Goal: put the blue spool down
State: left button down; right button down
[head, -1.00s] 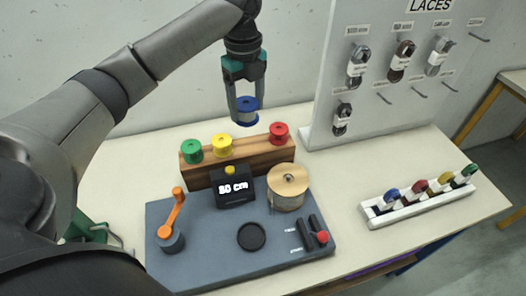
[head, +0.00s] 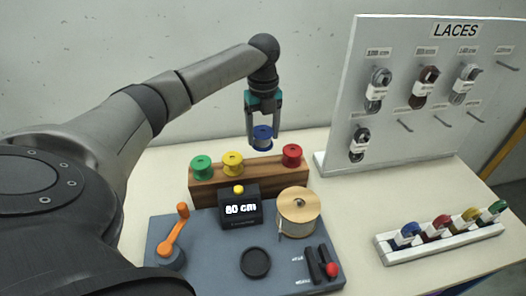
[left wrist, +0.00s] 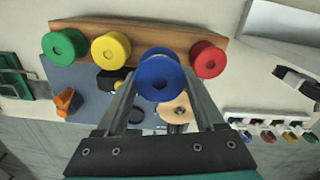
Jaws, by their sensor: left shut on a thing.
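The blue spool (head: 262,134) is held upright in the air between the fingers of my left gripper (head: 263,133). In the left wrist view the blue spool (left wrist: 160,78) sits between both fingers. It hangs above the wooden rack (head: 215,190), over the gap between the yellow spool (head: 232,163) and the red spool (head: 292,156). Its underside appears clear of the rack. The green spool (head: 202,166) stands at the rack's left end. My right gripper is not in view.
In front of the rack are a grey base plate (head: 210,262), a black "80 cm" display (head: 240,208), an orange crank (head: 173,235) and a wooden reel (head: 298,212). A LACES board (head: 400,80) stands right. A white holder (head: 445,243) carries several coloured laces.

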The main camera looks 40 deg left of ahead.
aim_at(263, 132)
pick_arm(q)
jog(key=shift+f, duration=3.85)
grip_release()
jog(key=shift+f, duration=0.15)
notch_tip(263, 132, up, 12)
jog(key=shift+r, duration=0.2)
